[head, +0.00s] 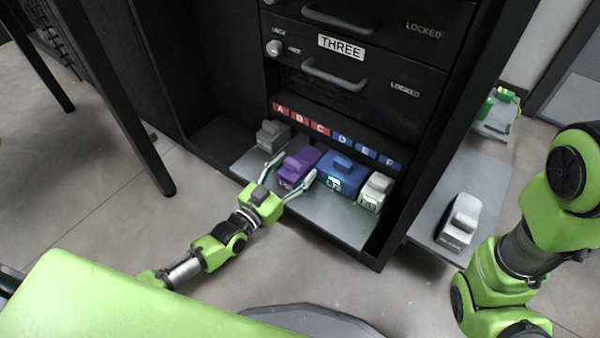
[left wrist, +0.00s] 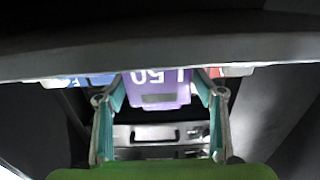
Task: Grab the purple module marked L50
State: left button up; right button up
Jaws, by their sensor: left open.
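The purple module (head: 300,165) sits on the lower shelf of the black cabinet, below the letter labels. In the left wrist view the purple module (left wrist: 157,88) shows the upside-down marking L50. My left gripper (head: 291,171) is at the front of this module, open, with one finger to each side of it. In the left wrist view the fingers of the left gripper (left wrist: 160,98) flank the module, with gaps visible; whether they touch it is unclear. My right gripper is out of view.
A grey module (head: 273,135) stands left of the purple one. A blue module (head: 343,174) and a white module (head: 376,191) stand close on its right. Locked drawers (head: 375,50) are above. Another white module (head: 461,220) lies on a side shelf (head: 487,170).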

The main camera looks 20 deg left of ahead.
pick_arm(q)
jog(key=shift+w, duration=0.1)
jog(key=c, duration=1.3)
jog(key=shift+r, duration=0.1)
jog(key=shift+c, duration=0.2)
